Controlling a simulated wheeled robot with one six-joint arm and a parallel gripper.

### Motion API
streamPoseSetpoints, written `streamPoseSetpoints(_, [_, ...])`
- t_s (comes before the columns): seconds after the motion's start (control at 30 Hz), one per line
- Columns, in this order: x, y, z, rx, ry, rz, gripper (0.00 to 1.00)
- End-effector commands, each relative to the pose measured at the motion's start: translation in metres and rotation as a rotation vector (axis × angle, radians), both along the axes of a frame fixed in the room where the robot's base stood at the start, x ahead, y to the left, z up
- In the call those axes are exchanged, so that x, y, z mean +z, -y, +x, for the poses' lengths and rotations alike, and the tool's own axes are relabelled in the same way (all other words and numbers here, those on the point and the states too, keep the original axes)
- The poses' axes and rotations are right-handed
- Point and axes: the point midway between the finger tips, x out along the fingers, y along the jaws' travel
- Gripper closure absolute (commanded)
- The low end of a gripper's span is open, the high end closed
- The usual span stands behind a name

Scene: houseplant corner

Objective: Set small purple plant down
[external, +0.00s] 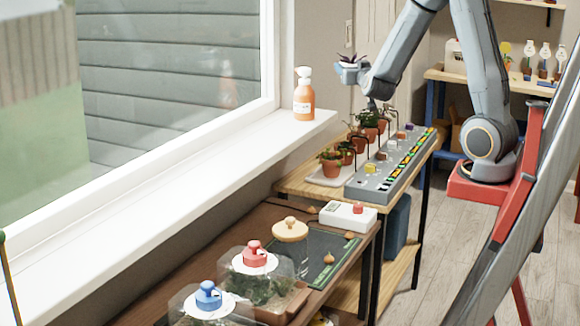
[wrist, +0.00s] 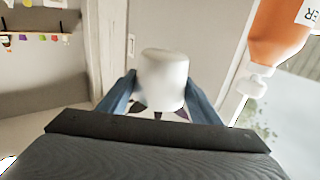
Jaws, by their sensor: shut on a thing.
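The small purple plant has dark purple leaves (external: 352,58) that show above my gripper (external: 347,72) in the external view. In the wrist view its white pot (wrist: 163,78) sits between the two blue fingers of my gripper (wrist: 162,92), which are shut on it. Dark pointed leaves show below the pot there, as that picture is upside down. The plant is held in the air, above the far end of the plant shelf and apart from any surface. In the external view the pot is mostly hidden by the fingers.
An orange bottle (external: 304,98) stands on the white windowsill (external: 190,172), left of my gripper; it is also close by in the wrist view (wrist: 278,32). Several terracotta-potted plants (external: 331,165) stand beside a grey panel (external: 390,168) with coloured keys. Most of the sill is bare.

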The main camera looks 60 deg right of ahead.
Motion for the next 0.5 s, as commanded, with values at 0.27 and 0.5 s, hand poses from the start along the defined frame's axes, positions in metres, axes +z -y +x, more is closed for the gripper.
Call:
streamPoseSetpoints(0.27, [-0.038,-0.095,0.037,0.067,-0.002,0.0,0.71])
streamPoseSetpoints(0.5, [-0.068,-0.177,0.047,0.114,-0.001,-0.001,0.71])
